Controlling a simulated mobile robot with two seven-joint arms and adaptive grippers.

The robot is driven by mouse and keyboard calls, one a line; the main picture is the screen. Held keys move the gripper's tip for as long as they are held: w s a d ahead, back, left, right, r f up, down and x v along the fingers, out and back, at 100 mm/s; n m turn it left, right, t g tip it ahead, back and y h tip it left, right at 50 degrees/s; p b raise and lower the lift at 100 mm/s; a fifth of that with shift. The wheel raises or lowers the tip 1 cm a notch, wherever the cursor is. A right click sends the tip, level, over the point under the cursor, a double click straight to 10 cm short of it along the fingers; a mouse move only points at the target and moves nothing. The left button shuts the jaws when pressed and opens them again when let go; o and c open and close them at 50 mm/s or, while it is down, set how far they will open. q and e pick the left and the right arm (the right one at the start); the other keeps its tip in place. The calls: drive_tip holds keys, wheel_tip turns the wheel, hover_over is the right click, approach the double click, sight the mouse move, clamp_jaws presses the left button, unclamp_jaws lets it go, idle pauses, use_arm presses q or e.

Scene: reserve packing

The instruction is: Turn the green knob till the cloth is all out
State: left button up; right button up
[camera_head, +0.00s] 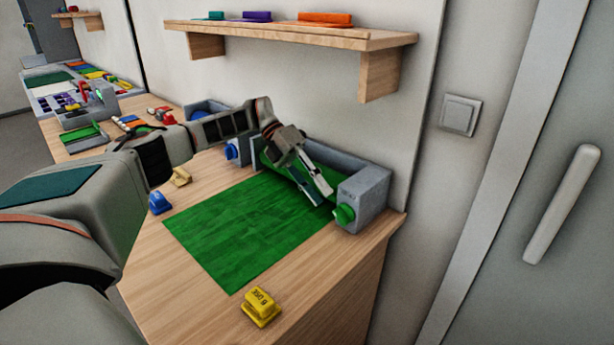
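The green knob (344,215) sits on the front face of a grey roller holder's right end block (367,193), at the back right of the wooden table. The green cloth (240,232) lies flat on the table, spread from the holder toward the front. The green roll in the holder is partly hidden behind my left arm. My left gripper (322,196) reaches over the holder and points down to the right. Its fingertips are above the cloth, just left of the knob, and look apart from it. I cannot tell how far its fingers are apart. My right gripper is out of view.
A yellow block (261,307) stands near the table's front edge. A blue clip-like object (160,203) and a tan one (181,177) lie left of the cloth. A wall shelf (290,35) overhangs the holder. Other trays stand at far left.

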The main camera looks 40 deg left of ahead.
use_arm(q)
drive_tip(key=shift+v, duration=2.75)
drive_tip(key=shift+s+f, duration=0.1)
